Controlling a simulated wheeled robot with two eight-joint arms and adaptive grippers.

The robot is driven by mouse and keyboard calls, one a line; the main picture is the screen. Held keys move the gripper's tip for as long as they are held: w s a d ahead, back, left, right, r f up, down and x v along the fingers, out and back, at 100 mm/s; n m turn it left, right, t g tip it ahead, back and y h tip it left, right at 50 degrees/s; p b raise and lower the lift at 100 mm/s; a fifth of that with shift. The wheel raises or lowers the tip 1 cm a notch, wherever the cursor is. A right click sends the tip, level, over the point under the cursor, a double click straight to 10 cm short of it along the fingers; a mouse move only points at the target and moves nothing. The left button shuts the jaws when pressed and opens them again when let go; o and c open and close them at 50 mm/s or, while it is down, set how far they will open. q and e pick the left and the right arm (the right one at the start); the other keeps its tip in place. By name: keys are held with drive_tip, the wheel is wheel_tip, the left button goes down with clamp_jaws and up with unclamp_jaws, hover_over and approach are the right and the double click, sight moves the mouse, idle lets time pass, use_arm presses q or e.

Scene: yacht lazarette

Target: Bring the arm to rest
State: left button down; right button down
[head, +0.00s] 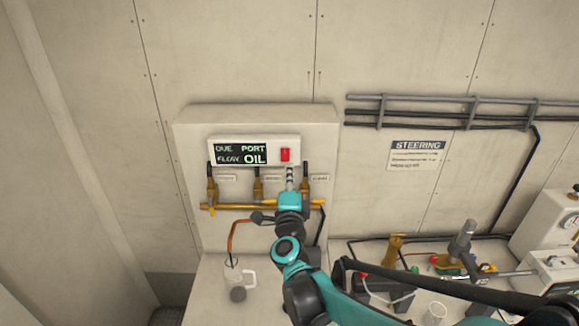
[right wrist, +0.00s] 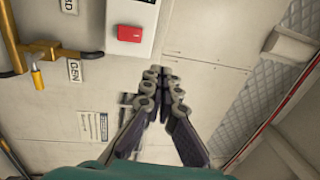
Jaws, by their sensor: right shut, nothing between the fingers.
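My right arm, teal and black, reaches in from the lower right in the head view. My right gripper (head: 289,172) points up at the wall panel, in front of the brass pipework and just below the red rocker switch (head: 285,154). In the right wrist view my right gripper (right wrist: 161,72) has its fingertips together with nothing between them. The red switch (right wrist: 129,33) shows there to the upper left of the tips, apart from them. My left gripper is not in view.
A white display box (head: 232,141) reads "PORT" and "OIL". Below it a brass manifold (head: 235,206) carries several valves, partly hidden by my gripper. A white jug (head: 240,276) stands at lower left. A brass fitting (head: 394,247) and a white cup (head: 434,313) stand near my arm.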

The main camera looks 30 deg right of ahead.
drive_tip(key=s+a+f+n+g+y+b, duration=0.1)
drive_tip(key=s+a+f+n+y+b, duration=0.1)
drive_tip(key=a+f+n+y+b, duration=0.5)
drive_tip(key=s+a+f+n+y+b, duration=0.2)
drive_tip(key=a+f+n+y+b, duration=0.3)
drive_tip(key=a+f+n, duration=0.4)
drive_tip(key=s+f+n+g+b, duration=0.2)
drive_tip(key=s+f, duration=0.3)
drive_tip(key=f, duration=0.3)
drive_tip(key=s+a+f+n+g+h+b, duration=0.1)
drive_tip(key=s+f+n+g+b, duration=0.2)
drive_tip(key=f, duration=0.6)
drive_tip(key=s+a+f+n+g+h+b, duration=0.1)
drive_tip(key=s+f+n+g+b, duration=0.2)
drive_tip(key=s+f+b, duration=0.2)
drive_tip(key=s+f, duration=0.3)
drive_tip(key=shift+f+g+b, duration=0.15)
drive_tip(key=shift+g+b, duration=0.2)
drive_tip(key=shift+g, duration=0.05)
